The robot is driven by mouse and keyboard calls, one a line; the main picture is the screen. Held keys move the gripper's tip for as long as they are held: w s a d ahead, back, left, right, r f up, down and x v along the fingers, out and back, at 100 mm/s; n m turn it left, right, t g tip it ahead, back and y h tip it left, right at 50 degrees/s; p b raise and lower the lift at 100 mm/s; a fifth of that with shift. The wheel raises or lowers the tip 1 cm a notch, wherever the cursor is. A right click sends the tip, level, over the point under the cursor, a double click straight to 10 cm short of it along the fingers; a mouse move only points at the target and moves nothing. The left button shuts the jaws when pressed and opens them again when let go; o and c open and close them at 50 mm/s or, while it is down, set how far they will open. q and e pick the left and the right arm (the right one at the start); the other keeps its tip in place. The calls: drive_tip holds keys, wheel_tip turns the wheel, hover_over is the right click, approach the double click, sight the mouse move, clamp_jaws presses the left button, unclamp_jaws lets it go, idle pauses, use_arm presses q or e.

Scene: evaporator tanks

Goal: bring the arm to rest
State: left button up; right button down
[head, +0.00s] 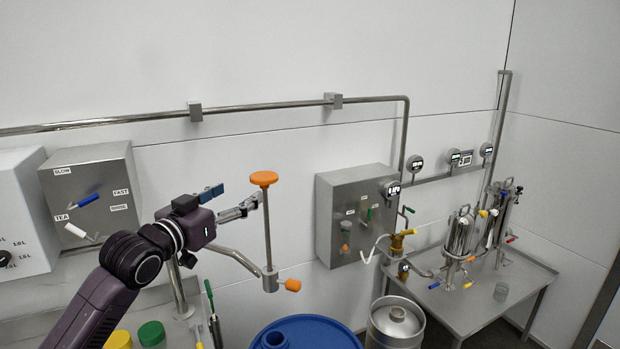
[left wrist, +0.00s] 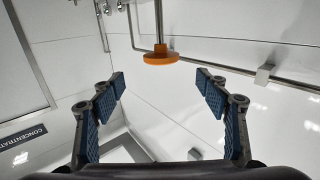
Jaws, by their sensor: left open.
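My left gripper (head: 234,197) reaches in from the left in the head view, with its blue-padded fingers spread. In the left wrist view the same gripper (left wrist: 160,84) is open with nothing between its fingers. An orange round knob (head: 264,178) on top of a thin upright rod stands just right of the fingertips in the head view. In the left wrist view the orange knob (left wrist: 160,58) shows beyond the fingertips, apart from both fingers. My right gripper is not in view.
A grey switch box (head: 90,195) is behind my arm at left. A bent pipe with an orange handle (head: 293,285) is below the gripper. A blue drum (head: 305,333), a steel keg (head: 396,322) and a steel table (head: 515,280) with tanks are to the right.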

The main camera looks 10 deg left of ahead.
use_arm(q)
drive_tip(key=s+d+f+g+y, duration=0.15)
drive_tip(key=s+f, duration=0.35)
drive_tip(key=f, duration=0.5)
drive_tip(key=s+d+f+g, duration=0.3)
drive_tip(key=s+f, duration=0.2)
drive_tip(key=f, duration=0.4)
drive_tip(key=s+d+f+g+y, duration=0.1)
drive_tip(key=s+d+f+g, duration=0.1)
drive_tip(key=s+f, duration=0.6)
drive_tip(key=s+f+g+y, duration=0.1)
drive_tip(key=s+f+g, duration=0.1)
drive_tip(key=s+f, duration=0.5)
drive_tip(key=s+a+f+n+g+y, duration=0.1)
drive_tip(key=s+f+g, duration=0.2)
drive_tip(key=s, duration=0.7)
drive_tip(key=s+f+g, duration=0.2)
drive_tip(key=s+f, duration=0.4)
drive_tip(key=s, duration=0.3)
wheel_tip(320, 180, down, 29)
drive_tip(key=g+b, duration=0.1)
drive_tip(key=b, duration=0.4)
drive_tip(key=s+a+f+g+b, duration=0.1)
drive_tip(key=s+a+f+b, duration=0.2)
drive_tip(key=s+f, duration=1.5)
wheel_tip(320, 180, down, 4)
drive_tip(key=shift+s+a+f+g+b, duration=0.15)
drive_tip(key=shift+g+b, duration=0.2)
drive_tip(key=shift+b, duration=0.3)
